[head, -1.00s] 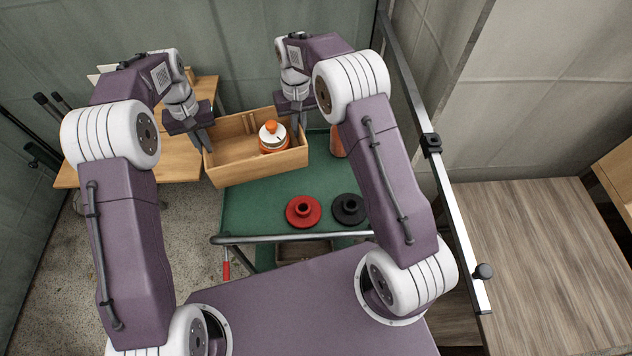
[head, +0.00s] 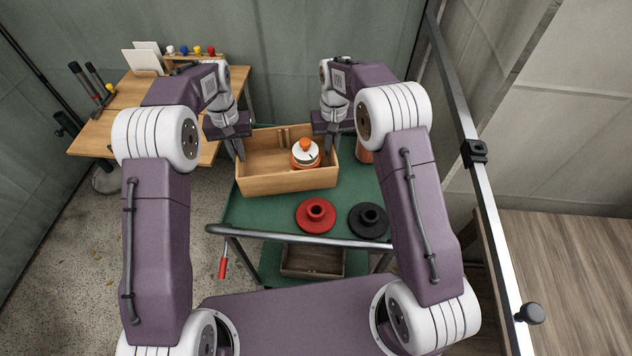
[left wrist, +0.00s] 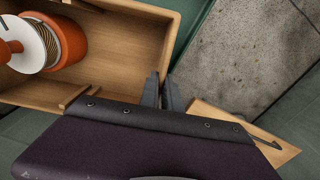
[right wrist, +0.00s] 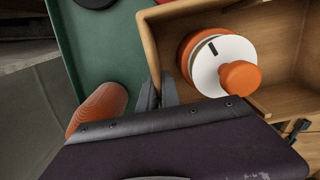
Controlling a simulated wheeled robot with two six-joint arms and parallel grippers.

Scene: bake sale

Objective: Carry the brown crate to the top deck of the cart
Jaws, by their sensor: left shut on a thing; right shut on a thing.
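The brown wooden crate (head: 290,182) is over the back of the cart's green top deck (head: 262,212); I cannot tell whether it touches the deck. An orange and white jar-like item (head: 306,153) with an orange knob stands inside it. My left gripper (head: 240,152) is shut on the crate's left wall, also seen in the left wrist view (left wrist: 162,95). My right gripper (head: 330,150) is shut on the right wall, also seen in the right wrist view (right wrist: 158,95). The crate looks about level.
A red flanged piece (head: 316,215) and a black one (head: 369,220) sit on the deck in front of the crate. An orange ribbed item (right wrist: 98,108) stands right of it. The cart's handle bar (head: 290,238) runs along the near edge. A wooden table (head: 110,125) is at back left.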

